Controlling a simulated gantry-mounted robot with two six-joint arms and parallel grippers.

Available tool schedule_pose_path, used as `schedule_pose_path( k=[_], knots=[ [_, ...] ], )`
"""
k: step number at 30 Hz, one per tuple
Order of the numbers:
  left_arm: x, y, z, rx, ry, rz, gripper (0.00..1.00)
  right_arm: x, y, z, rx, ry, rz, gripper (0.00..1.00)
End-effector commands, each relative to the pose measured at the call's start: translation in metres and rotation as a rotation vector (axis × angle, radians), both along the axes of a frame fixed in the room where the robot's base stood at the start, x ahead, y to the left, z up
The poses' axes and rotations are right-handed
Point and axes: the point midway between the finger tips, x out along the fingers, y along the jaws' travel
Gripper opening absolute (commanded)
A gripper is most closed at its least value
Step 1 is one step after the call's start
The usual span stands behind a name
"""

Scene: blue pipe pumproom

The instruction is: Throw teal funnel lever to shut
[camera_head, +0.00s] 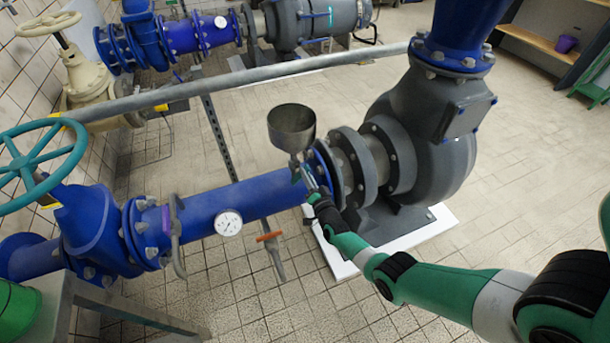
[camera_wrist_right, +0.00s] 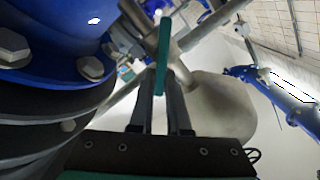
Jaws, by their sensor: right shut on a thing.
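The metal funnel (camera_head: 292,128) stands upright on a small valve by the flange where the blue pipe meets the grey pump. In the right wrist view the funnel's cup (camera_wrist_right: 222,108) shows large and pale, behind my fingers. The teal funnel lever (camera_wrist_right: 164,50) is a thin flat bar, standing roughly upright in that view, with its lower end between my fingertips. My right gripper (camera_head: 309,179) reaches in from the right, just below the funnel; its fingers (camera_wrist_right: 161,92) are shut on the lever. In the head view the lever is too small and covered to make out clearly. My left gripper is not in view.
The blue pipe (camera_head: 228,200) with a round gauge (camera_head: 228,223) runs left of the funnel. The grey pump (camera_head: 425,130) stands close on the right. An orange-handled valve (camera_head: 269,237) hangs below the pipe. A grey rail (camera_head: 240,78) passes behind. A teal handwheel (camera_head: 42,165) is at far left.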

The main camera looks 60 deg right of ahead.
Motion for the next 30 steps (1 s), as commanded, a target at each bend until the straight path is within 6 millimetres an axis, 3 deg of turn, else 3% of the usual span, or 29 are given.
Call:
schedule_pose_path(
  k=[18, 30],
  knots=[
    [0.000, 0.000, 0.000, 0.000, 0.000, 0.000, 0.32, -0.004, -0.005, -0.011, 0.416, -0.382, -0.001, 0.00],
    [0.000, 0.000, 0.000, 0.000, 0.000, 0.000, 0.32, -0.005, -0.005, -0.016, 0.575, -0.527, -0.001, 0.00]
  ],
)
